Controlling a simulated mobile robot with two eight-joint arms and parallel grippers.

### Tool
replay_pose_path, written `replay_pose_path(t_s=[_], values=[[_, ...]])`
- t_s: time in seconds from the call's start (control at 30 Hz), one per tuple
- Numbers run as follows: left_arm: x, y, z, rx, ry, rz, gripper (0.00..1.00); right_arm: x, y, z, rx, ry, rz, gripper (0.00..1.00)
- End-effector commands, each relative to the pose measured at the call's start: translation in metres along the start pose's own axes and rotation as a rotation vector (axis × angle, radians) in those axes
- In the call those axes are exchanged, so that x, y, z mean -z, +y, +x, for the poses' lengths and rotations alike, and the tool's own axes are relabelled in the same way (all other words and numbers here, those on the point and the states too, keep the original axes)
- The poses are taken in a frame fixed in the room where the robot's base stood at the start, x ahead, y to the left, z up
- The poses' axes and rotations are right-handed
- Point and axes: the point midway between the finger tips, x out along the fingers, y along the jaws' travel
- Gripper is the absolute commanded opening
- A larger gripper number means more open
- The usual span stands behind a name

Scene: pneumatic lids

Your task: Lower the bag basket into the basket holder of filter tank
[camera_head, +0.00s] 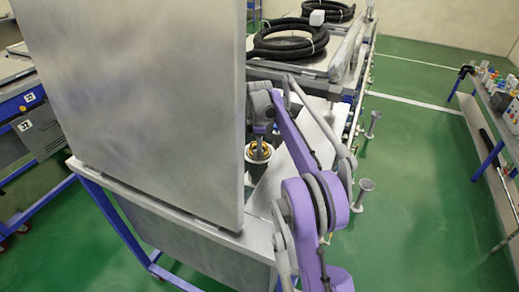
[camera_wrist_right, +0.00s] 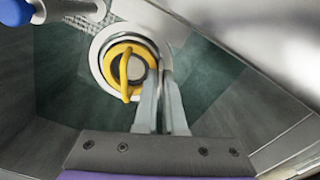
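The bag basket has a yellow ring with a yellow handle bar across it. In the right wrist view the basket (camera_wrist_right: 106,66) shows from above, inside a round white rim of the filter tank (camera_wrist_right: 97,52). In the head view the basket's yellow top (camera_head: 259,150) is small, below my right gripper (camera_head: 258,138). In the right wrist view the two long grey fingers of my right gripper (camera_wrist_right: 160,76) are close together, with their tips at the right edge of the yellow ring, seemingly gripping it. How deep the basket sits is unclear. My left gripper is not in view.
A large grey panel (camera_head: 125,100) stands upright at the left and blocks much of the head view. Black hoses (camera_head: 290,40) lie coiled on a bench behind. A bench (camera_head: 490,95) with small coloured items stands at the right. Green floor (camera_head: 420,180) between is mostly free.

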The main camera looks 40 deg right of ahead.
Motion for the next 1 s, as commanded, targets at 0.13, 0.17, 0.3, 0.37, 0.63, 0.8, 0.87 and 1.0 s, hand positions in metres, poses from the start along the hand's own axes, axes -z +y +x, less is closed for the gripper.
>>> replay_pose_path(t_s=[0.13,0.17,0.3,0.37,0.63,0.8,0.87,1.0], values=[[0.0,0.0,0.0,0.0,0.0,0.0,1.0,0.0,0.0,-0.001,0.0,0.0,0.0,0.36],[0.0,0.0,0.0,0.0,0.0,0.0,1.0,0.0,0.0,-0.001,0.0,0.0,0.0,0.4],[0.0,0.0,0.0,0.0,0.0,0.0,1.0,0.0,0.0,-0.001,0.0,0.0,0.0,0.4],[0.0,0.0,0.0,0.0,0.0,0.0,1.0,0.0,0.0,-0.001,0.0,0.0,0.0,0.4],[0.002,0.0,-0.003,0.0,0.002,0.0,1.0,0.0,0.0,-0.02,0.0,0.0,0.0,0.4],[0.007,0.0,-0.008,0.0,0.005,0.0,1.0,0.0,0.001,-0.055,-0.001,0.0,0.001,0.4],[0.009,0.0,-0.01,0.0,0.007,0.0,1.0,0.0,0.001,-0.068,-0.001,0.001,0.001,0.4],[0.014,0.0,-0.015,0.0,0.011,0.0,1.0,0.0,0.001,-0.092,-0.001,0.001,0.0,0.4]])
